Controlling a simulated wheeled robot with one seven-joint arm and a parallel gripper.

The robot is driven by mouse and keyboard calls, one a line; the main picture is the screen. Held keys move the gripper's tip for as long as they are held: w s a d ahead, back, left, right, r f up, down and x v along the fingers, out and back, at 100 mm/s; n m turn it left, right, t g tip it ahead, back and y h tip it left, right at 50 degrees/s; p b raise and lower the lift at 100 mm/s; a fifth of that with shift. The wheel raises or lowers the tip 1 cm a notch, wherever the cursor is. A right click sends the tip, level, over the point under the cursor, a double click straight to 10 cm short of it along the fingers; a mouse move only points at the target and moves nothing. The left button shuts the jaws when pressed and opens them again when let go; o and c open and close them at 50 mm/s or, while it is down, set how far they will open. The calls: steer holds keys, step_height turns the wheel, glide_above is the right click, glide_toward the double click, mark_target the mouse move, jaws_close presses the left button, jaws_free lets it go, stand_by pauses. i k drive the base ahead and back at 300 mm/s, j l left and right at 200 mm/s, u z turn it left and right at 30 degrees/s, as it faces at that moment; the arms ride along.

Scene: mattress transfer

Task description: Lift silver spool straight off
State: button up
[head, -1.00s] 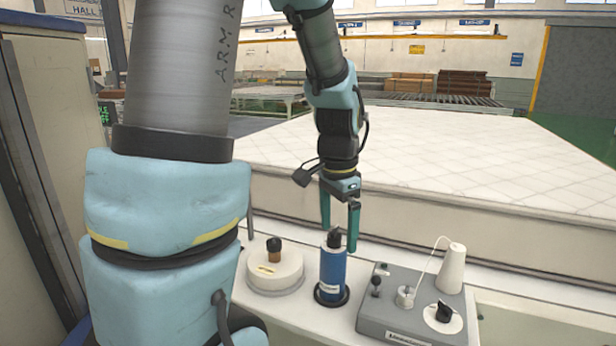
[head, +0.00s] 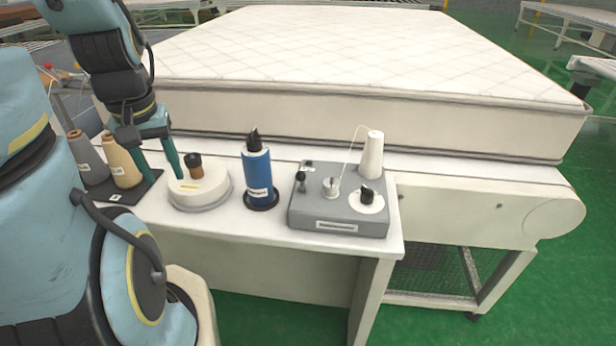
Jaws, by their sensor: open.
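The silver spool (head: 88,160) is a grey cone with a brown top, standing upright at the left end of the white table. It stands on a dark plate (head: 146,192), beside a tan spool (head: 121,163). My arm partly hides its left and lower side. My gripper (head: 160,172) has two green fingers pointing down, apart and with nothing between them. It is to the right of both spools, between the tan spool and a round white device (head: 203,190).
A blue bottle (head: 259,176) with a black top and a grey box (head: 338,222) with a white cone and knobs stand further right on the white table (head: 275,235). A large mattress (head: 330,110) lies behind. Green floor is open at the right.

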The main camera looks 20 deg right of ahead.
mark_target(330, 191)
steer(key=l+u, duration=0.1)
steer(key=u, duration=0.4)
steer(key=k+l+u, duration=0.1)
steer(key=u, duration=0.9)
steer(key=k+l, duration=0.2)
steer(key=k, duration=0.15)
steer(key=k+l, duration=0.2)
steer(key=k, duration=0.2)
steer(key=k+l, duration=0.2)
steer(key=k, duration=0.15)
